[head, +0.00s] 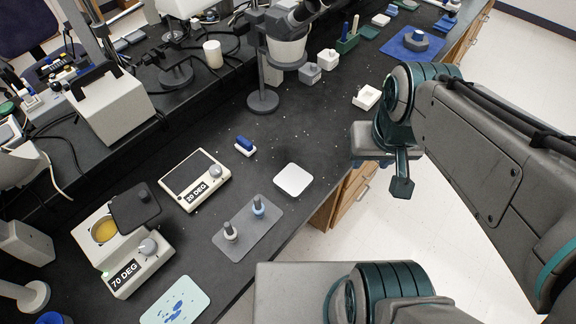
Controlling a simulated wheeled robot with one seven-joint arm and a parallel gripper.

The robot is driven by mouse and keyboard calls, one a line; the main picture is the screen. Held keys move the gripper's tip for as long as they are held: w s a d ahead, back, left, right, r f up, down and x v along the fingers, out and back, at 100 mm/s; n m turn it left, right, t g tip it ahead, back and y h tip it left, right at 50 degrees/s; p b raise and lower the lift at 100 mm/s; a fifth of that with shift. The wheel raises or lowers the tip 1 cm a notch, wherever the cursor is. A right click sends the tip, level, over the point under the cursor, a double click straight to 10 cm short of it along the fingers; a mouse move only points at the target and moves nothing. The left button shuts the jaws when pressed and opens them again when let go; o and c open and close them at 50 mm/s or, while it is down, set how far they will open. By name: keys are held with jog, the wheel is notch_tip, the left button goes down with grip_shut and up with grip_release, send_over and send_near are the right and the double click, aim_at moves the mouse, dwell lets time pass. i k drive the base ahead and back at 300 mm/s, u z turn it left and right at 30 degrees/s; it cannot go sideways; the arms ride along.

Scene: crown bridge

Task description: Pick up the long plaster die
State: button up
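Two small upright pieces stand on a grey mat (226,246) near the bench's front edge: a dark-tipped piece with a pale base (230,232) and a dark-tipped piece with a blue base (258,207). They look like the dies, but I cannot tell which is the long plaster one. My gripper (402,187) hangs at the bench's right edge, up and right of the mat and well apart from both pieces. One dark finger shows clearly; its opening is not readable. I see nothing held in it.
A white square tile (293,180), a blue-topped block (245,146) and the 20 DEG box (195,180) lie around the mat. The 70 DEG unit (122,255) is at left. A microscope stand (262,101) and a white hollow block (366,97) are farther back. Bare bench lies between.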

aim_at(258, 208)
jog(key=z, duration=0.2)
jog(key=k, duration=0.95)
jog(key=u, duration=1.25)
jog(key=i, duration=0.45)
jog(key=z, duration=0.05)
